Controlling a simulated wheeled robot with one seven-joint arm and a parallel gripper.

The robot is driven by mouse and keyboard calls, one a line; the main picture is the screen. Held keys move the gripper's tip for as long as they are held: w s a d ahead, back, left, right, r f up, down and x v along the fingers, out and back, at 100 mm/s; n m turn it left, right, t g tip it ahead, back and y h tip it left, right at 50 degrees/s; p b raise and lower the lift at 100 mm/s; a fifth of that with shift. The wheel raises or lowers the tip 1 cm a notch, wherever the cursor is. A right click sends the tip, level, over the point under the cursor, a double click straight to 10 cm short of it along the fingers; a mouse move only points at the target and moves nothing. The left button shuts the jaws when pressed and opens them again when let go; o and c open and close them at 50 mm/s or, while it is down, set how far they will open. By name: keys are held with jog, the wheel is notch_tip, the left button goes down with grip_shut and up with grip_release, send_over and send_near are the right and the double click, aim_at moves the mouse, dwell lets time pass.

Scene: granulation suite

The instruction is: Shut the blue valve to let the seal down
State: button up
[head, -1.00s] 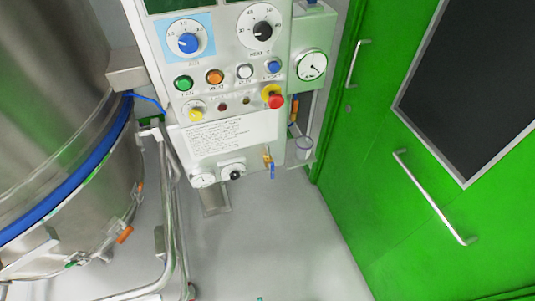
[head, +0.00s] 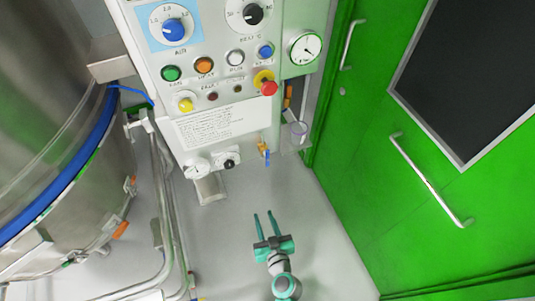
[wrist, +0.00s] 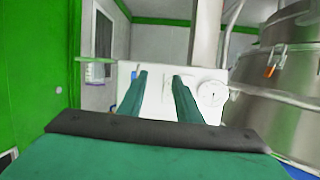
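The blue valve (head: 267,158) is a small blue lever on a brass body at the lower right edge of the white control panel, in the head view. Its lever points down in the picture. My gripper (head: 263,214) is below the valve in the head view, apart from it, with its two teal fingers apart and nothing between them. In the wrist view the open fingers (wrist: 158,78) point at the white panel (wrist: 160,98). A small blue spot shows left of the fingers there, too small to be sure it is the valve.
The control panel (head: 222,128) carries dials, coloured buttons and a red emergency knob (head: 268,88). A clear cup (head: 298,131) sits right of the valve. A steel vessel (head: 60,130) with pipe rails stands left, a green door (head: 375,180) right. The grey floor between is clear.

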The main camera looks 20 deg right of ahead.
jog(key=w+d+r+t, duration=0.2)
jog(key=w+d+r, duration=0.1)
jog(key=w+d, duration=0.3)
jog(key=n+t+y, duration=0.1)
jog(key=n+t, duration=0.1)
send_near(268, 155)
jog(key=w, duration=1)
jog(key=shift+w+r, duration=0.1)
jog(key=shift+w, duration=0.25)
grip_shut()
